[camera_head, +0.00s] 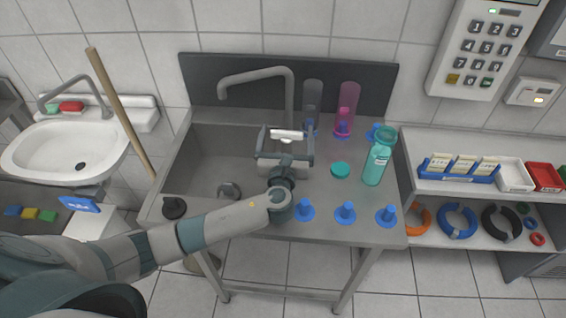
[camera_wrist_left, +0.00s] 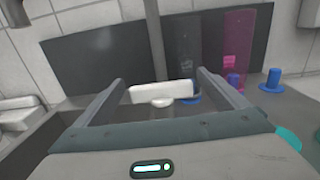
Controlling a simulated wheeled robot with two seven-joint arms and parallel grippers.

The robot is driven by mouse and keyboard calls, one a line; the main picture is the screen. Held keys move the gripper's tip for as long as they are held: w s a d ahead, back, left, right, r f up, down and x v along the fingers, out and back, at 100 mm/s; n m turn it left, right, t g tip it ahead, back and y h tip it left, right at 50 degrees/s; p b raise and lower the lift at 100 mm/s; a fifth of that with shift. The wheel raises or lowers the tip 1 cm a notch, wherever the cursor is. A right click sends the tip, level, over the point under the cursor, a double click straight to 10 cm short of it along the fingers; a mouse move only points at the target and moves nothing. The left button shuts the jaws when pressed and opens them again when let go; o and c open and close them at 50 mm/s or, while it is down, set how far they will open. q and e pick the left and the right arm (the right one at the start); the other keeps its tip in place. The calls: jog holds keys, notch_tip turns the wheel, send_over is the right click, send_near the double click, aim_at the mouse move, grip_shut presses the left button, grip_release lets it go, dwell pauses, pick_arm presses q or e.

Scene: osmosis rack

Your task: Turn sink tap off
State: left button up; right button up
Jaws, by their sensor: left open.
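The sink tap (camera_head: 291,92) is a grey gooseneck standing at the back of the steel sink unit, its spout bent to the left over the basin (camera_head: 208,150). Its white lever handle (camera_head: 286,135) sits low at the tap's base; in the left wrist view the white handle (camera_wrist_left: 160,93) shows between the fingers. My left gripper (camera_head: 286,131) is open, with one finger on each side of the handle. I cannot tell whether a finger touches it. The tap's post (camera_wrist_left: 154,45) rises behind the handle in the left wrist view. My right gripper is not in view.
Clear and pink cylinders (camera_head: 347,105) stand behind. Blue pegs (camera_head: 345,212) line the front edge. A wooden stick (camera_head: 121,115) leans at the left by a white washbasin (camera_head: 66,148).

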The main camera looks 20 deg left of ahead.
pick_arm(q)
jog(key=b+v, duration=0.3)
jog(key=v, duration=1.3)
jog(key=shift+s+b, duration=0.25)
jog(key=shift+b, duration=0.1)
